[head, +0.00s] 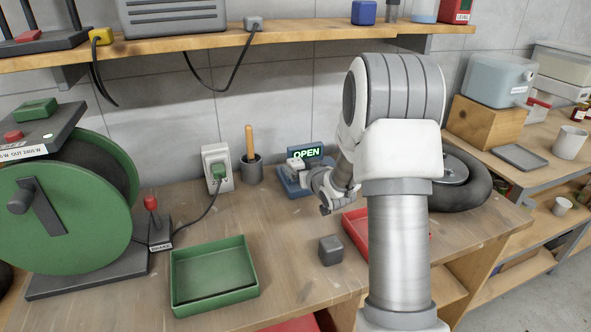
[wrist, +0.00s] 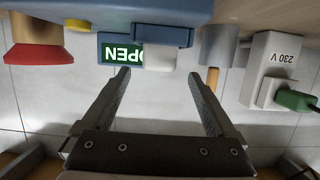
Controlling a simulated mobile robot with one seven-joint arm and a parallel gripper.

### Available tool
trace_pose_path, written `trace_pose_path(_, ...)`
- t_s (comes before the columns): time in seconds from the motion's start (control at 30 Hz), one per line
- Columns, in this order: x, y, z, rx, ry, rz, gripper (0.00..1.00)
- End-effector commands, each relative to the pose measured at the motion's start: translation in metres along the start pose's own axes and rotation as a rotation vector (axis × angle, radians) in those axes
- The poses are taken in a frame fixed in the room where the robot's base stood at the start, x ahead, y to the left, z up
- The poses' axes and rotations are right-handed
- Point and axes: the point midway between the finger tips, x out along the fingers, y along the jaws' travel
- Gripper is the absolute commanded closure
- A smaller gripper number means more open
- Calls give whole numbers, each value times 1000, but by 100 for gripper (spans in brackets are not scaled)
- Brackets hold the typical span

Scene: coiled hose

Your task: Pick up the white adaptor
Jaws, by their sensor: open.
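The white adaptor (head: 296,164) sits at the blue unit (head: 289,187) with the lit OPEN sign, at the back of the bench. The wrist view is upside down; there the adaptor (wrist: 160,58) shows as a pale block against the blue unit (wrist: 160,36), beside the sign. My gripper (wrist: 159,74) is open, its two dark fingers pointing towards the unit. The adaptor appears between the fingertips in the picture, with nothing visibly held. I cannot tell the remaining distance. In the head view my arm hides part of the gripper (head: 325,207).
A tool holder with a wooden handle (head: 250,145) and a socket box with a green plug (head: 217,168) stand left of the unit. A green tray (head: 213,276), a grey cube (head: 330,250) and a red tray (head: 355,225) lie in front. A shelf (head: 300,32) runs above.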

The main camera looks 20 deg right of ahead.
Motion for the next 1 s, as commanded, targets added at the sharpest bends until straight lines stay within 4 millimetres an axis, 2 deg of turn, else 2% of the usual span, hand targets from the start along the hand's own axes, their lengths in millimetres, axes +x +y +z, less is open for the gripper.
trace_pose_path(0.17,12,0,1,0,0,-1,7)
trace_pose_path(0.43,48,2,2,0,0,0,7)
trace_pose_path(0.77,54,2,2,0,0,1,7)
trace_pose_path(0.87,54,2,2,0,0,1,22)
trace_pose_path(1.0,54,2,2,-1,0,1,47)
